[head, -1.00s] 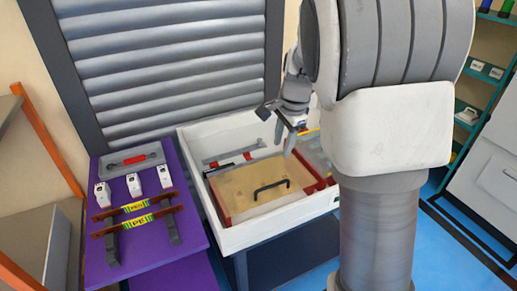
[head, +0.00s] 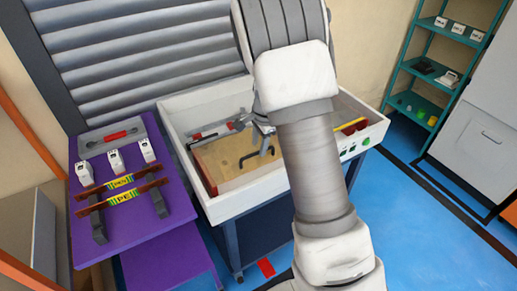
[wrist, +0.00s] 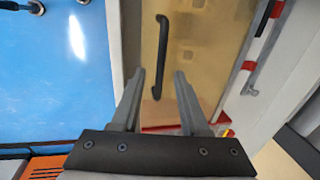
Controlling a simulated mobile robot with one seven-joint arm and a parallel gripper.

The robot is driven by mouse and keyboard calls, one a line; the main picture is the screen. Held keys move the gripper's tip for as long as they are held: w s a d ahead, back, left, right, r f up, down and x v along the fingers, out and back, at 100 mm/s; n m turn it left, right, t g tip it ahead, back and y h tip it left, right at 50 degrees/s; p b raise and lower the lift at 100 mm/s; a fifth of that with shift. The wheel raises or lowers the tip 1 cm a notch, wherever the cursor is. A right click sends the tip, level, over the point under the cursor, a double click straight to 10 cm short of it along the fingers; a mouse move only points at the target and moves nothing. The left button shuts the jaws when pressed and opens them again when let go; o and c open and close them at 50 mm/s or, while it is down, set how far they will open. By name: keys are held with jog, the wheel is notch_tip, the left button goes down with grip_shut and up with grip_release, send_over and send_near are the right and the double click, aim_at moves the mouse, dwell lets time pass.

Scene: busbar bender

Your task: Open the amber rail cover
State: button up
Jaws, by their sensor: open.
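The amber rail cover (head: 222,157) lies flat inside the white bender housing, with its black bar handle (head: 246,160) on top. It also fills the middle of the wrist view (wrist: 205,45), where the handle (wrist: 163,40) runs upright in the picture. My gripper (head: 264,142) is over the right part of the cover, close to the handle; it also shows in the wrist view (wrist: 160,75). Its fingers are apart, and the handle's near end shows between the fingertips. I cannot tell if they touch it. My arm hides the cover's right side in the head view.
The white housing's wall (head: 245,190) surrounds the cover. A purple table (head: 140,235) at left holds rail pieces and white blocks. Green buttons (head: 366,141) are on the housing's right front. A teal shelf (head: 425,75) stands at back right; blue floor is clear at right.

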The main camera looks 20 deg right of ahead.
jog(key=shift+w+f, duration=0.2)
jog(key=shift+f, duration=0.8)
grip_shut()
dwell(0.8)
